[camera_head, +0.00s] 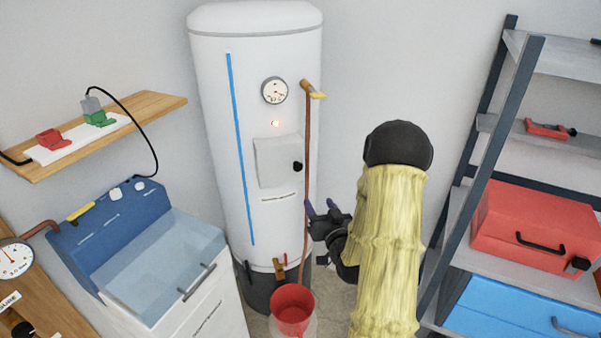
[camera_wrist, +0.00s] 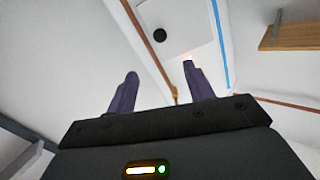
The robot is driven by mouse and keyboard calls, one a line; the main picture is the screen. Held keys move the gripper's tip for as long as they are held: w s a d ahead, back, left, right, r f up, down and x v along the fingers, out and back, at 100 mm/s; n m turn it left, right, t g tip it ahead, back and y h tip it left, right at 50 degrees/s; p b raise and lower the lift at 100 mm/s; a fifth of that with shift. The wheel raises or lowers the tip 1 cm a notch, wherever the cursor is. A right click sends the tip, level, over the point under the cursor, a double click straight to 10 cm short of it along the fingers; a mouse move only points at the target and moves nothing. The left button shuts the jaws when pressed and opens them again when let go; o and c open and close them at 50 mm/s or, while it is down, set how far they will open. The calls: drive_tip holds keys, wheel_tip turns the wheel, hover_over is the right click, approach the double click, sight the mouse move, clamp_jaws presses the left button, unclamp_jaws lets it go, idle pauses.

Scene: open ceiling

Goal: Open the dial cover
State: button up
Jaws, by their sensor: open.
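The dial cover (camera_head: 277,161) is a white square panel on the front of the white water heater (camera_head: 222,110). It looks shut and has a black knob (camera_head: 298,166) at its right edge. In the wrist view the cover (camera_wrist: 188,22) is at the top, with its black knob (camera_wrist: 159,36) at the left. My gripper (camera_head: 322,212) is open and empty, below and to the right of the cover, apart from it. Its two purple fingers (camera_wrist: 158,72) are spread in the wrist view, short of the knob.
A copper pipe (camera_head: 307,140) with a yellow-handled valve runs down right of the cover. A round gauge (camera_head: 275,91) sits above it. A red bucket (camera_head: 293,305) stands below. A washer (camera_head: 165,260) is at left; a shelf rack (camera_head: 490,160) with a red toolbox (camera_head: 535,230) is at right.

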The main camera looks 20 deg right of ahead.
sight(299, 168)
drive_tip(key=shift+w, duration=0.15)
drive_tip(key=w+p, duration=0.1)
drive_tip(key=w, duration=0.4)
drive_tip(key=w+d+p, duration=0.1)
drive_tip(key=w+p, duration=0.1)
drive_tip(key=w, duration=0.4)
drive_tip(key=w+d+p, duration=0.1)
drive_tip(key=w+p, duration=0.1)
drive_tip(key=w, duration=0.4)
drive_tip(key=shift+d, duration=0.1)
clamp_jaws()
